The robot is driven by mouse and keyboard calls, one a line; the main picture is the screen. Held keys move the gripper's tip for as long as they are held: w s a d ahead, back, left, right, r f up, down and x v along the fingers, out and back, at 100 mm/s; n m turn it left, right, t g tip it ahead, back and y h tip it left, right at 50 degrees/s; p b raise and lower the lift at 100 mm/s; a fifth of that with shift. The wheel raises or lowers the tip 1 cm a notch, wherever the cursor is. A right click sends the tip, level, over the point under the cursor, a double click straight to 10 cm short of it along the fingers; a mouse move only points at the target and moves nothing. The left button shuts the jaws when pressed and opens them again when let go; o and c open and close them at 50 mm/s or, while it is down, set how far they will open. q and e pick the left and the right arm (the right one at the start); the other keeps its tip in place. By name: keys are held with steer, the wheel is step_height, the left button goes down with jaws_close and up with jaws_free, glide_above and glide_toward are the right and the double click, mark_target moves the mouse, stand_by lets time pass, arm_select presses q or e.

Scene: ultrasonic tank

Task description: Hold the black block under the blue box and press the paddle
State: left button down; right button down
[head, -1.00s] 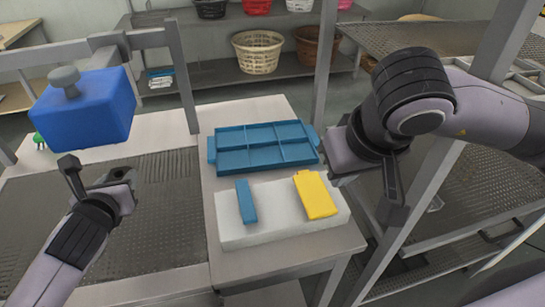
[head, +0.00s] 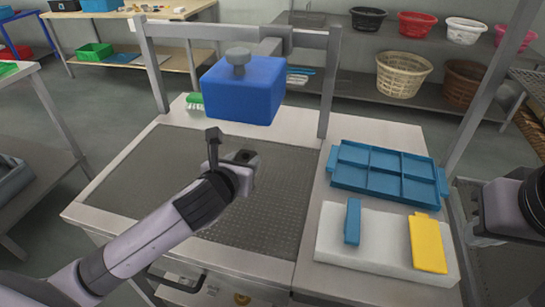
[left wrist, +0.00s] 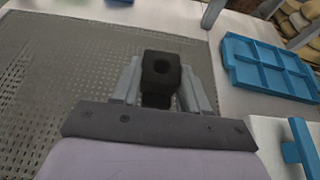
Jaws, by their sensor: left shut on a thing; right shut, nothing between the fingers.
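The blue box (head: 243,90) with a grey knob on top hangs from a grey frame over the perforated metal surface. My left gripper (head: 243,160) is below the box, with a visible gap between them in the head view. It is shut on the black block (left wrist: 162,72), which shows a round hole in the left wrist view. The block is hard to make out in the head view. My right gripper (head: 482,222) is shut and empty, partly seen at the right edge.
A blue compartment tray (head: 388,176) lies behind the white base. A green brush (head: 195,101) lies at the back edge. The frame's grey posts (head: 330,85) rise beside the perforated surface (head: 265,205). Baskets stand on shelves behind.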

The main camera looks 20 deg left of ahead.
arm_select(q)
steer(key=s, duration=0.8)
steer(key=shift+s, duration=0.3)
